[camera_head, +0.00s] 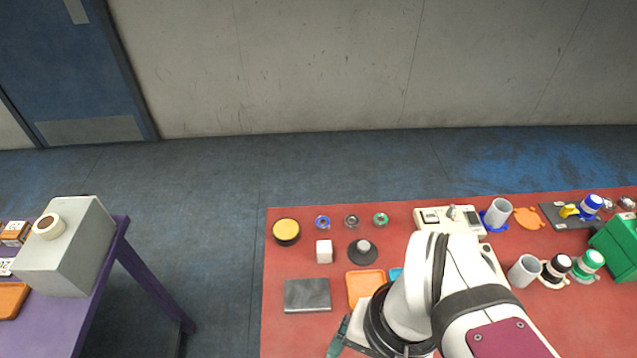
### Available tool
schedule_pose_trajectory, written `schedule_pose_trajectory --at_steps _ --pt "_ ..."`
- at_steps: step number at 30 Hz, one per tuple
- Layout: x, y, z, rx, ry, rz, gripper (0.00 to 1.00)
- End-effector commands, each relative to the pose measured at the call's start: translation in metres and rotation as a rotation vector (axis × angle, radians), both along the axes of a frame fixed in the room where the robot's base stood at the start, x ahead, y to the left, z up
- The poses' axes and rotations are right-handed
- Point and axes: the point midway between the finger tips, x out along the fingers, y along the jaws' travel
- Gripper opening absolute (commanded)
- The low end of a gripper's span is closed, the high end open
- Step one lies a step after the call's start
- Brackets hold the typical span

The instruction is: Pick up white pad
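A small white block (324,251) sits on the red table (400,204), left of a dark round knob-like piece (362,252). It is the plainest white item on the table, but I cannot tell for sure that it is the white pad. My gripper (338,338) is low in the view, below the grey slab.
A yellow-topped round tin (286,231), a grey slab (307,295) and an orange tray (365,287) lie around the block. Small coloured rings line the back. A beige device (448,218), cups and a green box (620,247) stand right. A purple table (70,320) is left, across a gap.

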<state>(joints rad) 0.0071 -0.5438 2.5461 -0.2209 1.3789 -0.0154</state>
Motion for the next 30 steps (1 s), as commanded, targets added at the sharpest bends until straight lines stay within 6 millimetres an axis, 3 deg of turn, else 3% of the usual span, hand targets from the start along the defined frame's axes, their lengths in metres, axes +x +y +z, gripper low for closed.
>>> schedule_pose_trajectory --at_steps 2,5,6,9,13,15,18,25,30 --pt "0.027 -0.001 0.008 -0.009 -0.019 0.160 0.80" --pt "0.100 -0.003 0.017 -0.036 -0.073 0.617 0.80" --pt "0.134 -0.002 0.015 -0.044 -0.095 0.830 0.80" --pt "0.212 0.003 -0.004 -0.064 -0.137 1.334 0.80" --pt "0.278 0.011 -0.038 -0.075 -0.163 1.805 0.80" --pt "0.295 0.014 -0.050 -0.078 -0.168 1.944 0.80" --pt "0.304 0.015 -0.066 -0.077 -0.170 2.021 0.80" --pt "0.302 0.015 -0.131 -0.073 -0.168 2.023 0.80" --pt "0.303 0.015 -0.159 -0.077 -0.170 2.020 0.80"
